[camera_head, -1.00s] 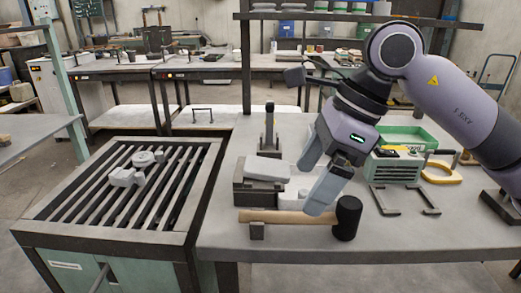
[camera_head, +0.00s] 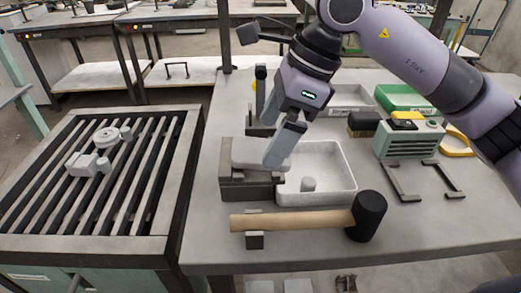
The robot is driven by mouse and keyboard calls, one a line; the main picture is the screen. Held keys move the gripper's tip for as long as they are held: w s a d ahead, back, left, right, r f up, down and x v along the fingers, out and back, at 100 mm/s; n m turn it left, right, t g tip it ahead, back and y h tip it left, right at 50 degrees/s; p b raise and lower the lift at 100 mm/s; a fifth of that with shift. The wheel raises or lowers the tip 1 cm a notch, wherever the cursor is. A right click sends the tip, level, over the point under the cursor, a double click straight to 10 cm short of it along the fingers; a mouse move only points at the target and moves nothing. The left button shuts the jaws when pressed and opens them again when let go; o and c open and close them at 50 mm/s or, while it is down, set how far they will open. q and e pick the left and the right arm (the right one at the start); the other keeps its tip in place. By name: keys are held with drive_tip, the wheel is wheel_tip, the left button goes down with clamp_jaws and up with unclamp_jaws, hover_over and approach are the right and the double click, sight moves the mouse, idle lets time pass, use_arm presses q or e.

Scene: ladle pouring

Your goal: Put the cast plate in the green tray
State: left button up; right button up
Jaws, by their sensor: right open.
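The cast plate (camera_head: 252,153), a light grey slab, lies on a dark block (camera_head: 250,185) at the left of the bench. The green tray (camera_head: 404,99) stands at the back right, partly hidden by my arm. My right gripper (camera_head: 276,157) points down with its fingertips at the right end of the plate, jaws open. Whether they touch the plate I cannot tell. My left gripper is not in view.
A mallet (camera_head: 295,221) rests at the front. A pale shallow tray (camera_head: 335,188) holds a small grey piece. A green-grey box (camera_head: 410,143) and dark brackets (camera_head: 403,186) are at right. A slatted grate (camera_head: 60,222) at left bears a casting (camera_head: 90,160).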

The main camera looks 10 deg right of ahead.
sight(260, 149)
drive_tip(key=x, duration=0.3)
drive_tip(key=shift+a, duration=0.2)
drive_tip(key=shift+w, duration=0.1)
drive_tip(key=c, duration=1.3)
drive_tip(key=shift+r, duration=0.1)
